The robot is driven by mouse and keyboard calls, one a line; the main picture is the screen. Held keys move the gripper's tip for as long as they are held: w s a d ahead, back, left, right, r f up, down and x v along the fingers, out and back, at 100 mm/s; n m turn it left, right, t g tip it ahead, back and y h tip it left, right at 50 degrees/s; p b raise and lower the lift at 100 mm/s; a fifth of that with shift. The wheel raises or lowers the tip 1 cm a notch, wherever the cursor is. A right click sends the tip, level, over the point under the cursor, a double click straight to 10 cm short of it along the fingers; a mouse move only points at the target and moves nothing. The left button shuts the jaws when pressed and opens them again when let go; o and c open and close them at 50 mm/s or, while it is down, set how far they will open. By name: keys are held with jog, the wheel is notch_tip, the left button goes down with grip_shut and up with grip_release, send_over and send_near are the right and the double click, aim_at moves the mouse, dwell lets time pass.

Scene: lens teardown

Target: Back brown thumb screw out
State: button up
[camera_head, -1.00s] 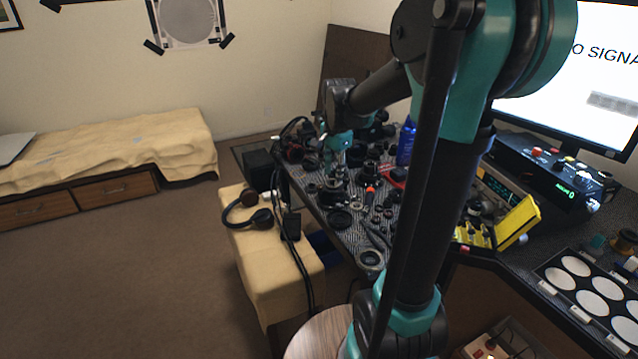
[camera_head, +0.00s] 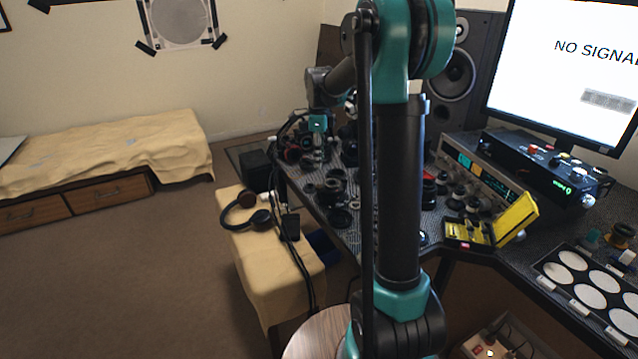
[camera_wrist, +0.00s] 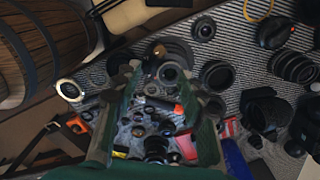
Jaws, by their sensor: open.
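My gripper (camera_wrist: 160,78) is open in the wrist view, its two green fingers spread over the crowded bench top. A small brownish knob (camera_wrist: 157,51) shows by the fingertips, on or beside a dark round lens part (camera_wrist: 176,50). I cannot tell whether this knob is the brown thumb screw. Nothing is clearly held between the fingers. In the head view, my teal wrist (camera_head: 318,123) is over the far left part of the bench. The fingertips are too small and hidden there to make out.
Several dark lens parts crowd the bench. A yellow case (camera_head: 516,217) stands open on the right, near a monitor (camera_head: 570,70) and a black control box (camera_head: 545,165). Headphones (camera_head: 258,219) and cables lie on a cloth-covered bench (camera_head: 245,255). The floor at left is clear.

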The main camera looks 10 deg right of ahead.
aim_at(319, 186)
notch_tip(319, 186, down, 10)
jog(key=shift+f, duration=0.25)
jog(key=shift+c, duration=0.4)
grip_shut()
